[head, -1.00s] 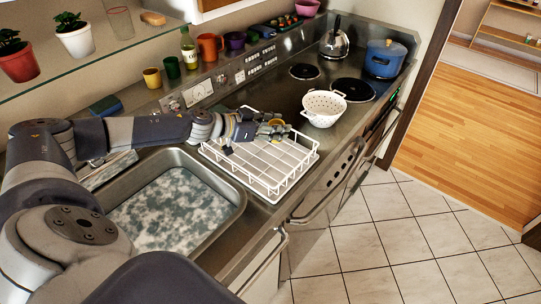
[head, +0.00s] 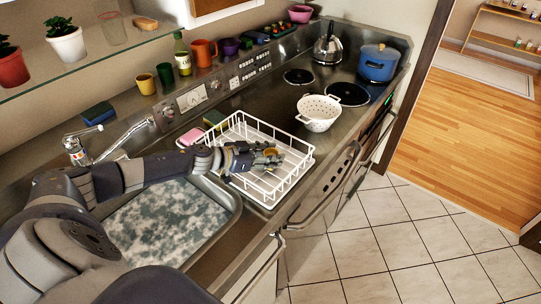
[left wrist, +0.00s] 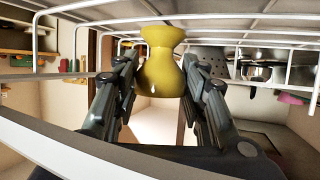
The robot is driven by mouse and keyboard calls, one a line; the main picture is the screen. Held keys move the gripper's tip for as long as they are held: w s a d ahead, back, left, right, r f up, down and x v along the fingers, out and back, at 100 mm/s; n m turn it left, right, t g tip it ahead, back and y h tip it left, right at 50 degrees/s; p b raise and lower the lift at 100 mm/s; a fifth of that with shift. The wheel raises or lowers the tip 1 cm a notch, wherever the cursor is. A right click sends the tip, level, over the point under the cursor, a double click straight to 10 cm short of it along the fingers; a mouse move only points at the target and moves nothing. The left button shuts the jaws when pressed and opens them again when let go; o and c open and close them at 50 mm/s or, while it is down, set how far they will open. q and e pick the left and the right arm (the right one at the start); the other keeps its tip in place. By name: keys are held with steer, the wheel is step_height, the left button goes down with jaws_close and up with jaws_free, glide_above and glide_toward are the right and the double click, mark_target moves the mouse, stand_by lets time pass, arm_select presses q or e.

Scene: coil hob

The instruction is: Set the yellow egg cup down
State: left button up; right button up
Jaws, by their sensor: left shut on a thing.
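The yellow egg cup (left wrist: 162,58) is between the two fingers of my left gripper (left wrist: 158,78) in the left wrist view. It touches the fingers or nearly so, and the gripper is shut on it. In the head view my left gripper (head: 268,160) is over the white wire dish rack (head: 267,195), with the rack's wires around and below it. Only a small yellow bit of the egg cup (head: 271,152) shows there. I cannot tell whether its base touches the rack. My right gripper is not in view.
The sink (head: 168,222) is left of the rack. A white colander (head: 318,112) stands behind it, towards the hob. A green sponge (head: 214,118) and a pink thing (head: 190,137) lie by the rack's far left side. Cups line the back ledge, including a yellow one (head: 147,84).

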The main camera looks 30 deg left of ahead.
arm_select(q)
steer(key=shift+f, duration=0.1)
steer(key=o, duration=1.1)
steer(key=shift+c, duration=0.2)
steer(key=shift+r, duration=0.25)
steer(key=v, duration=0.2)
steer(key=b+v, duration=0.1)
steer(key=v, duration=0.1)
steer(key=b+v, duration=0.1)
steer(key=v, duration=0.1)
steer(key=shift+s+f, duration=0.15)
steer(key=shift+f, duration=0.15)
steer(key=shift+v, duration=1.5)
steer(key=shift+p+v, duration=0.8)
steer(key=shift+v, duration=0.7)
steer(key=shift+r, duration=0.15)
steer(key=shift+r, duration=0.1)
